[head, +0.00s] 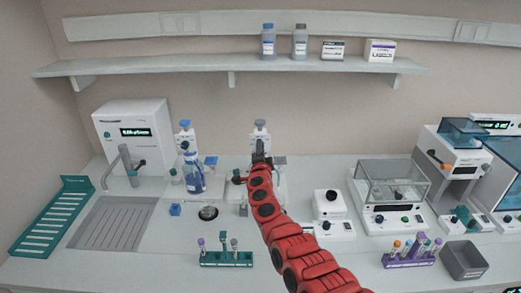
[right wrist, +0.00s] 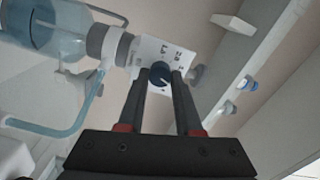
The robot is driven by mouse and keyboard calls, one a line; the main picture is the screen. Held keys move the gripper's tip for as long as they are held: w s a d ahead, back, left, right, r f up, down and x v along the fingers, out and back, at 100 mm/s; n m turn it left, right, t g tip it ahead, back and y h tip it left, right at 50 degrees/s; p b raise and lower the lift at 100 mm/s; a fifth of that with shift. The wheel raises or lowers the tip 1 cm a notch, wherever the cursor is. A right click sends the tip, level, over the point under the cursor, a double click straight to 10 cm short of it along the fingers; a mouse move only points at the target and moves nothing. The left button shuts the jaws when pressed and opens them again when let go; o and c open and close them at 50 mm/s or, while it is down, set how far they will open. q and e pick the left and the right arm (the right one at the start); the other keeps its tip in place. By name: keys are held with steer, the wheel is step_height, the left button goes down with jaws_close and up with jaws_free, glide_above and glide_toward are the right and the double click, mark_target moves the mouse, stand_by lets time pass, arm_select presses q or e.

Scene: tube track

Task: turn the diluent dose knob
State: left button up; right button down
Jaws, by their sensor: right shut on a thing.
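The diluent dose knob is a small dark blue round knob (right wrist: 161,73) on a white plate with dark markings (right wrist: 168,53) in the right wrist view. My right gripper (right wrist: 160,82) has one finger on each side of it and is shut on it. In the head view my right gripper (head: 260,160) is at the front of a white dispenser with a grey-blue top (head: 260,128). The gripper hides the knob there. I cannot tell how far the knob is turned. My left gripper is not in view.
A blue bottle (head: 194,178) stands left of the gripper. A tube rack (head: 226,259) is at the front, and a small white device with a black knob (head: 330,204) stands to the right. A clear bottle with blue liquid (right wrist: 50,28) and a tube are close in the wrist view.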

steer(key=c, duration=0.6)
jaws_free()
steer(key=shift+s, duration=0.1)
steer(key=s+p, duration=0.6)
steer(key=s, duration=1.1)
steer(key=shift+s, duration=0.1)
